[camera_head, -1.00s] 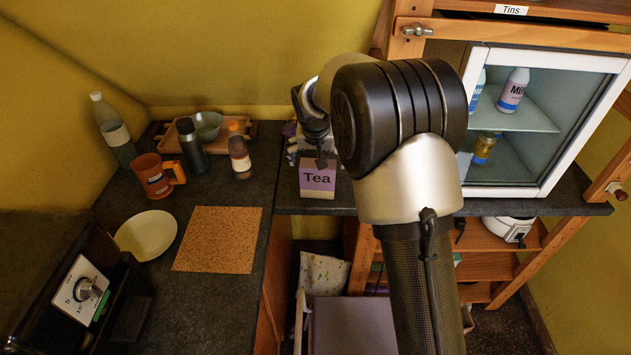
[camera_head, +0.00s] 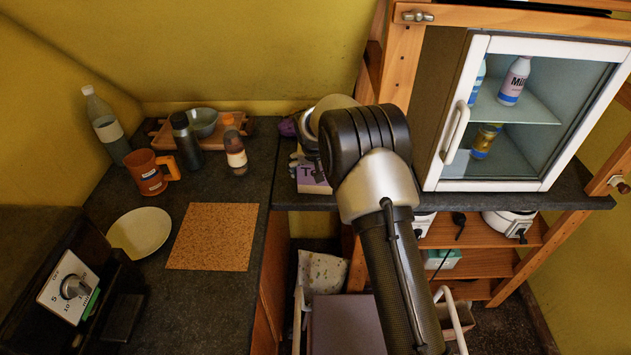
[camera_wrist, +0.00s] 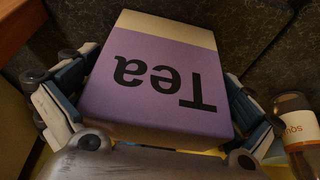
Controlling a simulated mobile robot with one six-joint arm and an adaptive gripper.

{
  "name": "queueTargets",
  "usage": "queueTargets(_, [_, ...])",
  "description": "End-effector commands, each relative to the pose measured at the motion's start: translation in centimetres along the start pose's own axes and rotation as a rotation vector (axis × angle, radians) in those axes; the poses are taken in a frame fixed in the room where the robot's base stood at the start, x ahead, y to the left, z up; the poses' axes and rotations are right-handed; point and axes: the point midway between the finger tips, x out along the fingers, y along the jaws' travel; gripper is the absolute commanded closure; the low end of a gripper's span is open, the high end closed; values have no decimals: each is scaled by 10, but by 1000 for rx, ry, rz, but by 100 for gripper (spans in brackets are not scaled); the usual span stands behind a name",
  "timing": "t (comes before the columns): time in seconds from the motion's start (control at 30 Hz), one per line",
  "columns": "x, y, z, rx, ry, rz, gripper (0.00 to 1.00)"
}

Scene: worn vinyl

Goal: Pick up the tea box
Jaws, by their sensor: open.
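The tea box (camera_head: 313,181) is purple and cream and stands on the dark counter. In the head view my arm hides its right part. In the wrist view the tea box (camera_wrist: 165,85) fills the middle, with its lettering upside down. My gripper (camera_wrist: 158,78) is open, with one finger at each side of the box. The fingers look close to its sides; I cannot tell if they touch. In the head view my arm hides most of the gripper.
A brown bottle (camera_head: 235,155) stands left of the box. Further left are an orange mug (camera_head: 147,173), a dark flask (camera_head: 186,141), a plate (camera_head: 140,234) and a cork mat (camera_head: 213,236). A glass-fronted cabinet (camera_head: 476,45) stands close on the right.

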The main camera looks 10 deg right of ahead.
Motion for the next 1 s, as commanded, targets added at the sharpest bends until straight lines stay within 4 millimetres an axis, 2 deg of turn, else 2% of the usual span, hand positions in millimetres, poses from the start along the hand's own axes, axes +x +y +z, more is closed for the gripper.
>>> queueTargets(0.2, [0, 0, -1, 0, 1, 0, 0])
queueTargets(0.77, [0, 0, 0, 0, 1, 0, 37])
queueTargets(1.0, [-1, 0, -1, 0, 2, 0, 38])
